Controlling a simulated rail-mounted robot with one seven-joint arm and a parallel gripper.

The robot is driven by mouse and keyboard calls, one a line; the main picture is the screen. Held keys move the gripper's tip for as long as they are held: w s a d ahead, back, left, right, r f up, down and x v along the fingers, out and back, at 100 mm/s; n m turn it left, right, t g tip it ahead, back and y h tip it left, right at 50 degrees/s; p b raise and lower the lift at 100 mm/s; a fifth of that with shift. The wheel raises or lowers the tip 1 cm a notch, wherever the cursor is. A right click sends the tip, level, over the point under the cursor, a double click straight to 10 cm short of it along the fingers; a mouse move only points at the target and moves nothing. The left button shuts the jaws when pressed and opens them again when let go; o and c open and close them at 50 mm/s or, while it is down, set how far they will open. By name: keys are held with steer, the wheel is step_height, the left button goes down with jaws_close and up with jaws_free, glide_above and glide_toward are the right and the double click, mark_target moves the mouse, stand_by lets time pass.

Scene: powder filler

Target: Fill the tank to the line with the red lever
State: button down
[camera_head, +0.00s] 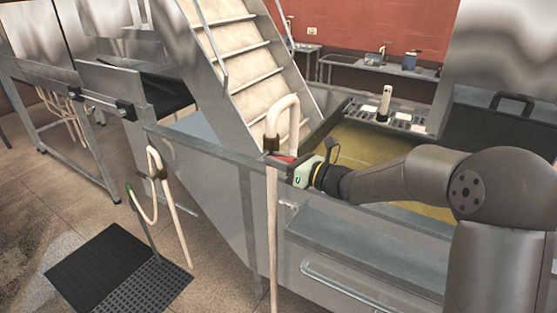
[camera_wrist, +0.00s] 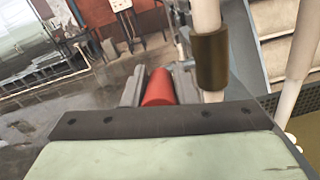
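The red lever (camera_head: 281,158) sits on the cream pipe (camera_head: 272,225) at the front rim of the metal tank. My gripper (camera_head: 287,164) reaches it from the right in the head view. In the wrist view the red lever (camera_wrist: 158,88) lies between my two fingers (camera_wrist: 158,84), which appear to press on both its sides. The pipe (camera_wrist: 207,25) with a brown collar (camera_wrist: 211,60) stands just right of it. The tank (camera_head: 215,140) holds yellowish liquid (camera_head: 365,150). The fill line is not visible, and my arm hides part of the tank.
A metal staircase (camera_head: 240,65) rises behind the tank. A second cream hose (camera_head: 175,220) hangs at the left. Black mats (camera_head: 100,265) lie on the tiled floor. A dark bin with a handle (camera_head: 500,120) stands at the right behind my arm.

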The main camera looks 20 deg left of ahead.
steer(key=f+y+b, duration=0.1)
steer(key=b, duration=0.3)
steer(key=shift+d+f, duration=0.1)
steer(key=shift+f, duration=0.2)
steer(key=t+y+b, duration=0.1)
steer(key=b, duration=0.2)
steer(key=shift+d+f, duration=0.1)
steer(key=shift+f, duration=0.1)
steer(key=shift+r+y, duration=0.15)
steer(key=shift+y, duration=0.25)
steer(key=c, duration=1.2)
jaws_free()
steer(key=shift+o, duration=0.2)
steer(key=b+v, duration=0.2)
steer(key=v, duration=1.5)
steer(key=shift+d, duration=0.25)
